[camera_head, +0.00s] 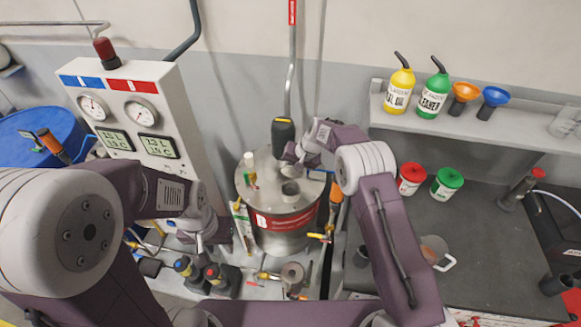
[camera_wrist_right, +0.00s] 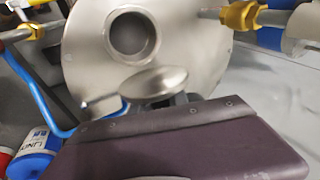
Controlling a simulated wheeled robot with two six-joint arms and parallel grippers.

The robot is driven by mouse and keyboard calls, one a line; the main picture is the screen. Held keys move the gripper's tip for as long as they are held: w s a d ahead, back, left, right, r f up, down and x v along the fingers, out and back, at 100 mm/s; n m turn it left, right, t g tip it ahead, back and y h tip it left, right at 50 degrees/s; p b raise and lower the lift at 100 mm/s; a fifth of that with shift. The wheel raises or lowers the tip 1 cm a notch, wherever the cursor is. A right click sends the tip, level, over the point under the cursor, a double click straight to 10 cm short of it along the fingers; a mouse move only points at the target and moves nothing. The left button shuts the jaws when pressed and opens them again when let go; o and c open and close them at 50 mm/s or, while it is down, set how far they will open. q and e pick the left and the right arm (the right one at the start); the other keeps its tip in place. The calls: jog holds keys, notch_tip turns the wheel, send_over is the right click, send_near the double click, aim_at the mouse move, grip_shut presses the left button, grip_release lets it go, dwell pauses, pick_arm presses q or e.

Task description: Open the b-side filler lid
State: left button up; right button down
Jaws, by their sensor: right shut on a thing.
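A steel tank (camera_head: 262,180) with a red band stands in the middle of the head view. Its round filler opening (camera_head: 291,189) is uncovered; the dark hole (camera_wrist_right: 133,35) also shows in the right wrist view. My right gripper (camera_head: 299,157) is above and behind the opening. It is shut on a small round metal lid (camera_wrist_right: 154,83), held tilted and apart from the hole in the right wrist view. The fingertips are mostly hidden. My left gripper (camera_head: 197,238) hangs low to the left of the tank; its jaws are too unclear to read.
A gauge panel (camera_head: 128,118) stands to the left, beside a blue drum (camera_head: 38,135). A dark-handled upright pump tool (camera_head: 283,132) rises behind the lid area. Valves and hoses surround the tank. A shelf (camera_head: 450,117) with bottles and funnels is at right, above a grey bench (camera_head: 470,240).

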jog(key=shift+f, duration=0.1)
jog(key=c, duration=1.3)
grip_release()
jog(key=b+v, duration=0.2)
jog(key=v, duration=0.7)
